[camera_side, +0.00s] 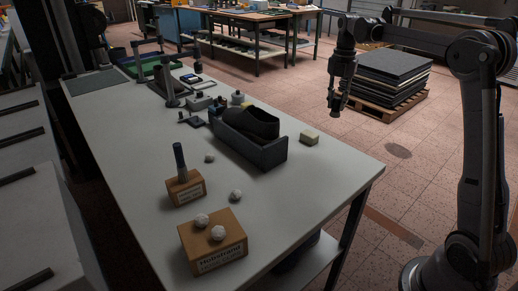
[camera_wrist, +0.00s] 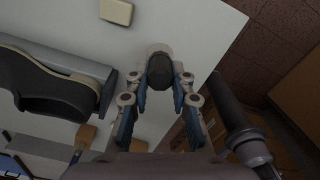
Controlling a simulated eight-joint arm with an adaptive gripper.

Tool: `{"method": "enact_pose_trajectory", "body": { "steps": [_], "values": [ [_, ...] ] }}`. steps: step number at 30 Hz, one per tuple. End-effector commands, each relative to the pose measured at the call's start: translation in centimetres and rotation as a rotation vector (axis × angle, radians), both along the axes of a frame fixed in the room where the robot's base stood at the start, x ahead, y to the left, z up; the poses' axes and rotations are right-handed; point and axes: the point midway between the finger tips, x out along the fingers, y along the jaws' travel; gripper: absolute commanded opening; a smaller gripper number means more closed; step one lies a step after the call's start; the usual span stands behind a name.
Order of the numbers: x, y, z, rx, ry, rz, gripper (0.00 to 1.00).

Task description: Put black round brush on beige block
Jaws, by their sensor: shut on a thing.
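My gripper (camera_side: 335,108) hangs in the air off the right of the table in the side view. In the wrist view, my gripper's fingers (camera_wrist: 160,88) are closed around a dark rounded thing, which looks like the black round brush (camera_wrist: 161,73). A paler grey part shows at its far end. In the side view the brush is hard to tell from the dark fingers. The small beige block (camera_side: 309,138) lies on the table to the right of the grey bin, below and left of my gripper, with a bare top. It also shows at the top of the wrist view (camera_wrist: 116,12).
A grey bin (camera_side: 262,154) with a black shoe last (camera_side: 250,122) stands left of the block. Two tan boxes (camera_side: 207,254) (camera_side: 190,192) and several whitish lumps (camera_side: 235,195) sit at the near end. The white tabletop (camera_side: 320,172) is clear around the block.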

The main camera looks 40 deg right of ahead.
Motion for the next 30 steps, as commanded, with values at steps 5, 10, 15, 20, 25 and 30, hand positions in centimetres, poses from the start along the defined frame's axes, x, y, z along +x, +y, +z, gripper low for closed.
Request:
{"method": "enact_pose_trajectory", "body": {
  "steps": [5, 10, 15, 20, 25, 30],
  "values": [
    [0.0, -5.3, 0.0, 0.001, 0.000, 0.022, 0.00],
    [0.2, -6.9, -0.2, 0.001, 0.000, 0.037, 0.00],
    [2.1, -5.7, -1.7, 0.001, 0.000, 0.043, 0.00],
    [4.7, -3.8, -3.6, 0.000, 0.000, 0.041, 0.00],
    [7.4, -1.9, -5.6, 0.000, 0.000, 0.041, 0.00],
    [9.0, -0.8, -6.8, 0.000, 0.000, 0.038, 0.00]
  ]
}}
